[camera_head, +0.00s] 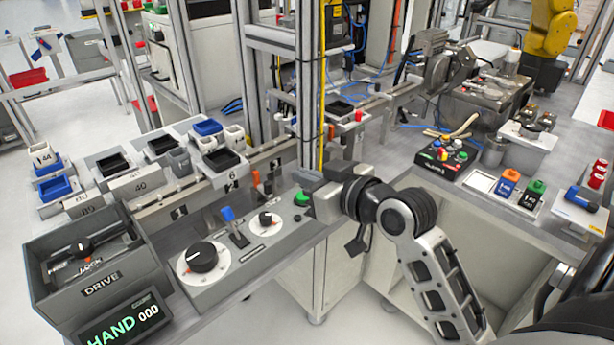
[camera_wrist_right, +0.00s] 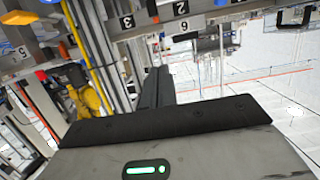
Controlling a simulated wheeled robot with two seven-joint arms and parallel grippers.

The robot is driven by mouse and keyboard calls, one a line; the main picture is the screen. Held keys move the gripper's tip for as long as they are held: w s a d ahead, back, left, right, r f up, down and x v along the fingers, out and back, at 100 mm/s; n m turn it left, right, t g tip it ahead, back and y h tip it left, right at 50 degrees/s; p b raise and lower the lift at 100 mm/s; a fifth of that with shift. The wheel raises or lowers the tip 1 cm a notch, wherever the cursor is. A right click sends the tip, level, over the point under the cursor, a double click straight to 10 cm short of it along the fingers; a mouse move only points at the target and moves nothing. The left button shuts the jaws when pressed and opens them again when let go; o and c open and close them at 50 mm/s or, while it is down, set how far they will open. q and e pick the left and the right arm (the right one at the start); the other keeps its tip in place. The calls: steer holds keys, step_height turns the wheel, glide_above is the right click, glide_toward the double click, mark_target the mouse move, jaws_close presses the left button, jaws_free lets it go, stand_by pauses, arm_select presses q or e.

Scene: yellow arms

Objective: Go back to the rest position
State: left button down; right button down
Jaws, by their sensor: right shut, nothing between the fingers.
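My right arm comes in from the lower right of the head view and bends back to the left. My right gripper (camera_head: 308,181) is over the right end of the grey control panel (camera_head: 240,275), close to the green button (camera_head: 302,199); I cannot tell whether it touches anything. In the right wrist view the dark fingers (camera_wrist_right: 155,85) are together, shut and empty. The panel also carries a large black knob (camera_head: 202,257), a blue lever (camera_head: 227,213) and a small knob (camera_head: 266,220). My left gripper is not in view.
A grey DRIVE box (camera_head: 100,277) and a display (camera_head: 125,318) reading HAND 000 stand at the left. Metal posts (camera_head: 310,100) with a yellow cable rise behind my gripper. Small bins (camera_head: 221,160) line the back. A right-hand bench holds a black button box (camera_head: 444,154).

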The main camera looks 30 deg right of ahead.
steer(key=s+a+f+g, duration=0.1)
steer(key=f, duration=0.3)
steer(key=s+a+f, duration=0.1)
steer(key=f, duration=0.4)
steer(key=s+a+f+g, duration=0.1)
steer(key=f, duration=0.4)
steer(key=shift+s+a+f+m+g+h, duration=0.2)
steer(key=shift+a+m+g+h, duration=0.1)
steer(key=shift+a, duration=0.05)
steer(key=s+a+f+g, duration=0.1)
steer(key=s+a+f, duration=0.3)
steer(key=s+f, duration=0.2)
steer(key=s+a+f+n+g, duration=0.1)
steer(key=s+a+f, duration=0.3)
steer(key=s+f, duration=0.2)
step_height(320, 180, down, 2)
steer(key=shift+a+f+y, duration=0.1)
steer(key=shift+a+y, duration=0.15)
steer(key=shift+y, duration=0.15)
steer(key=shift+s, duration=0.1)
